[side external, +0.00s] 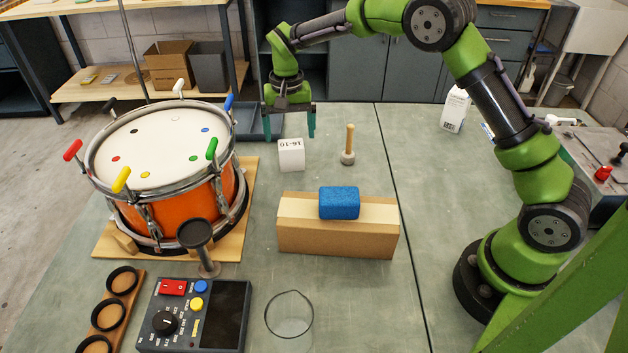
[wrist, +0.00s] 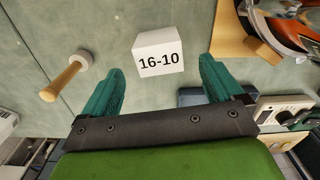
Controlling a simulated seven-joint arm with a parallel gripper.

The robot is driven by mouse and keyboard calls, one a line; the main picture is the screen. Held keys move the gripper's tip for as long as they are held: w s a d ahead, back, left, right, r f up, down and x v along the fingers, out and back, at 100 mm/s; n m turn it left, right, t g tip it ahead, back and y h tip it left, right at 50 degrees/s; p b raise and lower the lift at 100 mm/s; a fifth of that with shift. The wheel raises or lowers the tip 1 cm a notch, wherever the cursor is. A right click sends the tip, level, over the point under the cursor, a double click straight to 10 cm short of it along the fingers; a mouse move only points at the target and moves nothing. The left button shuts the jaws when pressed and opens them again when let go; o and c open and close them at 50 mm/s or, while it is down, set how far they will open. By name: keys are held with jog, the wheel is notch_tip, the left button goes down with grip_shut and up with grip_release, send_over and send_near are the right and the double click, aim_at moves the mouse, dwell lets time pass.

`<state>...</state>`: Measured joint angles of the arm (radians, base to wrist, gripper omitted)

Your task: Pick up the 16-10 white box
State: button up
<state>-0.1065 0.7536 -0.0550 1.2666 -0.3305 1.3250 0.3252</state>
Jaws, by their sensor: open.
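The 16-10 white box (side external: 291,155) stands on the bench between the drum and the wooden-handled mallet. In the wrist view the white box (wrist: 157,53) shows its black 16-10 label, ahead of and between my two fingertips. My gripper (side external: 290,136) points down above and behind the box in the side view, with its two teal fingers apart. In the wrist view my gripper (wrist: 160,72) is open and nothing is between the fingers.
An orange drum (side external: 170,170) with coloured handles stands left of the box. The mallet (side external: 348,145) stands upright to its right. A cardboard block (side external: 337,240) with a blue sponge (side external: 339,203) lies in front. A control box (side external: 195,314) and glass beaker (side external: 289,318) are nearer the camera.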

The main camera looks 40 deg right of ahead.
aim_at(291, 155)
notch_tip(291, 155, down, 8)
jog(key=shift+s, duration=0.1)
jog(key=c, duration=1.1)
jog(key=shift+r, duration=0.1)
